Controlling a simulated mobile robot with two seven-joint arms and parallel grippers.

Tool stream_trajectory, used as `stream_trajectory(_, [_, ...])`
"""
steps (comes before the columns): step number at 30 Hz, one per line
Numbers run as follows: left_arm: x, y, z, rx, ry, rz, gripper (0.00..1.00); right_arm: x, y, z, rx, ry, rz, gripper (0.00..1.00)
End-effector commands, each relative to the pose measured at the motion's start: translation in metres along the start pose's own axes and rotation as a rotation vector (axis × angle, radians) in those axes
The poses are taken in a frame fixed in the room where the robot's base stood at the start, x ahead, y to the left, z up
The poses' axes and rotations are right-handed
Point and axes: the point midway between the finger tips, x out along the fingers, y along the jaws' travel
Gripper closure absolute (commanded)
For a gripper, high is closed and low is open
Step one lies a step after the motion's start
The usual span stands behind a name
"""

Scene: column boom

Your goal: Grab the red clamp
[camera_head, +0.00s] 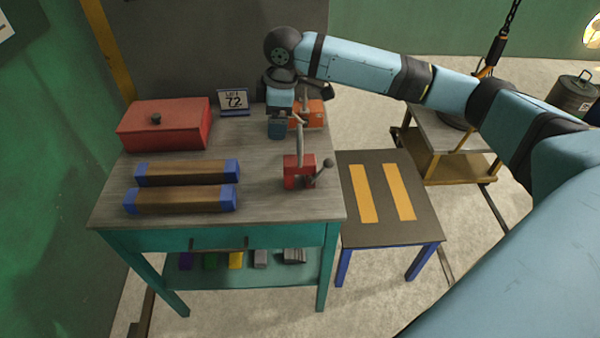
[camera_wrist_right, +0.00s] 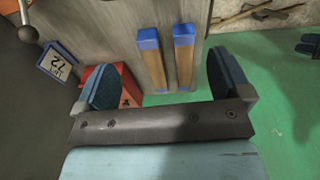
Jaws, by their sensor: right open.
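The red clamp (camera_head: 293,176) stands upright near the right front of the grey workbench top (camera_head: 262,205). It has a red base, a grey curved upright and a ball-ended lever. In the right wrist view a grey ball on a rod (camera_wrist_right: 29,34), apparently its lever, shows at the top left with a sliver of red; most of the clamp is out of that picture. My right gripper (camera_head: 278,125) is above the bench's back right, behind the clamp and apart from its base. Its blue fingers (camera_wrist_right: 167,85) are wide apart with nothing between them. My left gripper is out of view.
An orange-red object (camera_head: 314,110) is close behind my right gripper. A LOT 72 sign (camera_head: 233,101) and red lidded box (camera_head: 160,128) stand at back left. Two blue-ended wooden bars (camera_head: 185,173) lie at front left. A lower table (camera_head: 385,230) stands to the right.

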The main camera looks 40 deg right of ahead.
Motion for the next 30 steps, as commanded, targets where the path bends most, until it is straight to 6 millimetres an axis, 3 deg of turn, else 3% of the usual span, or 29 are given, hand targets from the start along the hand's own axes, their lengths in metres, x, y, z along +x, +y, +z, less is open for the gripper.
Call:
stream_trajectory(1, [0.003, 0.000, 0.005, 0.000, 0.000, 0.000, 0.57, -0.017, 0.011, 0.011, 0.005, -0.035, 0.003, 0.04])
stream_trajectory(4, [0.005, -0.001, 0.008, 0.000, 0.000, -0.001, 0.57, -0.042, 0.020, 0.029, 0.012, -0.090, -0.013, 0.04])
stream_trajectory(7, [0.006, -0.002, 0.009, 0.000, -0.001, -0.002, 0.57, -0.058, 0.024, 0.039, 0.019, -0.122, -0.026, 0.04])
stream_trajectory(10, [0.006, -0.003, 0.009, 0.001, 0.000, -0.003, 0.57, -0.060, 0.026, 0.044, 0.021, -0.137, -0.034, 0.04])
stream_trajectory(21, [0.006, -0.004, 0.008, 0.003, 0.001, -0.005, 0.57, 0.004, 0.023, 0.054, 0.021, -0.139, -0.036, 0.04])
stream_trajectory(30, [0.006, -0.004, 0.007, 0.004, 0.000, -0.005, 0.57, 0.028, 0.023, 0.058, 0.021, -0.139, -0.035, 0.04])
